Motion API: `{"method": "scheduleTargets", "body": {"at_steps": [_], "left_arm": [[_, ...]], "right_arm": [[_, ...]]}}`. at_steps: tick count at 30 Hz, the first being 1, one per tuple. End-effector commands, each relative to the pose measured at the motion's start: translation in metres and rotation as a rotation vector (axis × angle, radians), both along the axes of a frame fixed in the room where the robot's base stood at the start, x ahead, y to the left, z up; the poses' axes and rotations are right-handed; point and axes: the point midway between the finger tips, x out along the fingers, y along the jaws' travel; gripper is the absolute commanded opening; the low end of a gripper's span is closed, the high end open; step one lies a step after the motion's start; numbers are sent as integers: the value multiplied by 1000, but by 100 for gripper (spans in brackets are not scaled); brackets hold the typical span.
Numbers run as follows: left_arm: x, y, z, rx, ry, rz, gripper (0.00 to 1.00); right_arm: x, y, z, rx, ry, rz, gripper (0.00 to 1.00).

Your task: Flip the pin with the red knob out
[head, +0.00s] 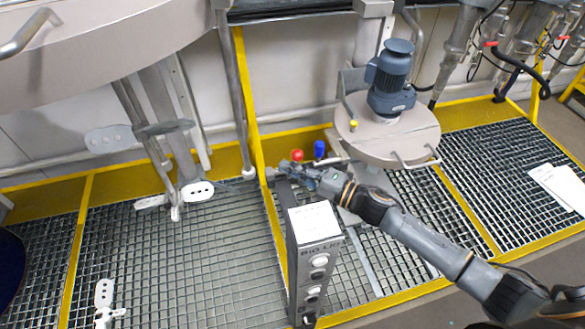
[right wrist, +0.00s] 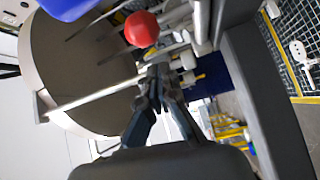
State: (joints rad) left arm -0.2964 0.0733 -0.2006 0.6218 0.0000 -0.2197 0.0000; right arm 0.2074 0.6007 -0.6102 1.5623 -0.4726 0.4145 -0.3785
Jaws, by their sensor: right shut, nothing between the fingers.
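The red knob (head: 297,155) shows just behind my right gripper, left of the blue knob (head: 319,149). In the right wrist view the red knob (right wrist: 141,29) is a round ball above the fingertips, apart from them in the picture. The pin under it is mostly hidden, and I cannot tell how it sits. My right gripper (head: 285,168) is shut and empty near the top of the grey control box. Its fingertips (right wrist: 160,78) meet close to pale rods and metal fittings in the right wrist view; contact is unclear. My left gripper is in neither view.
The grey control box (head: 315,235) stands upright below my right forearm. The round drum lid with a blue motor (head: 390,78) is right of the knobs. A yellow post (head: 246,95) rises to the left. Grating (head: 175,270) covers the floor.

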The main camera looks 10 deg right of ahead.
Motion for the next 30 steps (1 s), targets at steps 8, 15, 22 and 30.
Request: {"method": "scheduleTargets", "body": {"at_steps": [8, 15, 22, 30], "left_arm": [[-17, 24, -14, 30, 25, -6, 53], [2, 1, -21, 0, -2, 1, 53], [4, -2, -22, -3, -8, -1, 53], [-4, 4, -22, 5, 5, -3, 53]], "right_arm": [[-34, -38, -6, -4, 2, 0, 0], [-59, -66, -6, 1, 2, 1, 0], [-66, -74, -4, 1, 1, 2, 0], [-65, -74, -4, 2, 0, 2, 0]]}}
